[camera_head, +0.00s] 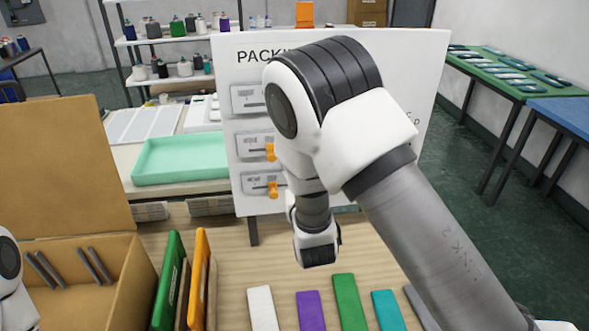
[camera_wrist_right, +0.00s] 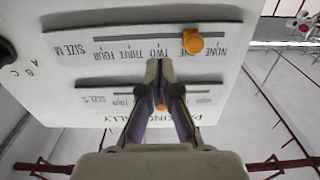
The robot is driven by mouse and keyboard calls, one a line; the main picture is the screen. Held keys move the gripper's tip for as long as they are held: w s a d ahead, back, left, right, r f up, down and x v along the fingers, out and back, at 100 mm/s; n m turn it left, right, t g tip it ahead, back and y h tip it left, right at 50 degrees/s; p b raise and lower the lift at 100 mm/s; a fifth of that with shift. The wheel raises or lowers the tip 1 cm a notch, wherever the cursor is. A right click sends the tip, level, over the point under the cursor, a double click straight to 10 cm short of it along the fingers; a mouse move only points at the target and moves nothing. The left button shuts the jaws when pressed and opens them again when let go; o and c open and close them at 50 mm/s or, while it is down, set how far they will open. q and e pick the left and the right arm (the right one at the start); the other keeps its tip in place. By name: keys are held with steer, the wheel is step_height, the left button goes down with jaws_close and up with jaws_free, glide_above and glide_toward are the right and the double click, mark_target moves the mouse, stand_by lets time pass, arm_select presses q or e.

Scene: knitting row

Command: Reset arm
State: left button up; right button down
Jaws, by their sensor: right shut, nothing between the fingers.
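The white packing board (camera_head: 340,45) stands behind the wooden table, with slider rows on its face. In the head view, orange knobs show on the middle slider (camera_head: 270,152) and the bottom slider (camera_head: 272,188). My right arm covers part of the board and hides its gripper there. In the upside-down right wrist view, my right gripper (camera_wrist_right: 160,65) is shut and empty in front of the board. The size M knob (camera_wrist_right: 193,42) is near the ONE mark, apart from the fingertips. Another orange knob (camera_wrist_right: 161,103) shows between the finger links. My left gripper is out of view.
An open cardboard box (camera_head: 90,275) with dark dividers stands at left, beside green (camera_head: 168,280) and orange (camera_head: 199,280) upright pieces. Several coloured strips, including a purple one (camera_head: 311,311), lie on the table front. A mint tray (camera_head: 180,160) sits behind.

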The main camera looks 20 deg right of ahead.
stand_by(0.3)
steer(key=s+d+f+g, duration=0.1)
steer(key=s+f+g, duration=0.1)
steer(key=s+f, duration=0.35)
steer(key=s+d+f+g+y, duration=0.1)
steer(key=s+d+f+g, duration=0.15)
steer(key=f, duration=0.65)
steer(key=s+d+f+g, duration=0.15)
steer(key=s+f, duration=0.25)
steer(key=f, duration=0.4)
steer(key=s+a+f+g+y, duration=0.1)
steer(key=s+f+g, duration=0.2)
steer(key=s, duration=0.5)
steer(key=s+a+f+n+g+y, duration=0.1)
steer(key=s+f+g, duration=0.2)
steer(key=s, duration=0.5)
steer(key=s+a+f+n+g+y, duration=0.1)
steer(key=s+f+g, duration=0.3)
steer(key=s, duration=0.4)
steer(key=shift+s+a+g+y, duration=0.2)
steer(key=shift+a+g+y, duration=0.1)
steer(key=shift+a+g, duration=0.4)
